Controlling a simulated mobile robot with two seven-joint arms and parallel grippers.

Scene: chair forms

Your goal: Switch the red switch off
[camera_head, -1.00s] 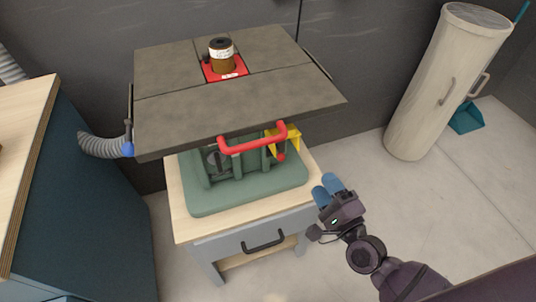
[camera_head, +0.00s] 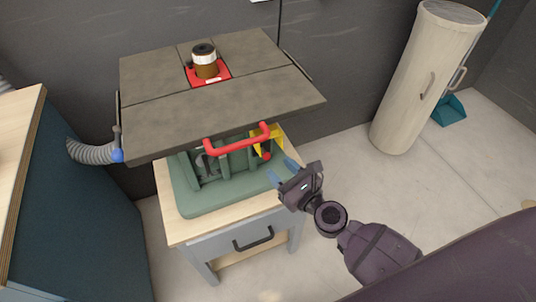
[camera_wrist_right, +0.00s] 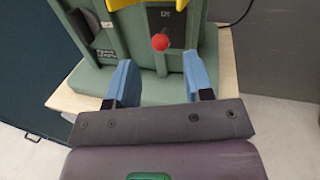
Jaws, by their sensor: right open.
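The red switch (camera_head: 267,155) is a small round red knob on the front of a green machine (camera_head: 215,200), below a yellow bracket (camera_head: 270,138). In the right wrist view the red switch (camera_wrist_right: 160,42) shows just beyond the gap between my fingers, near the middle. My right gripper (camera_head: 281,170) is open, with blue fingers pointing at the machine front, close to the knob and apart from it. In the wrist view the right gripper (camera_wrist_right: 161,80) has nothing between its fingers. My left gripper is not in view.
A grey table top (camera_head: 215,110) overhangs the machine, with a curved red handle (camera_head: 237,145) along its front edge. The machine stands on a wooden-topped cabinet (camera_head: 225,223). A pale cylinder (camera_head: 420,85) stands at the right.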

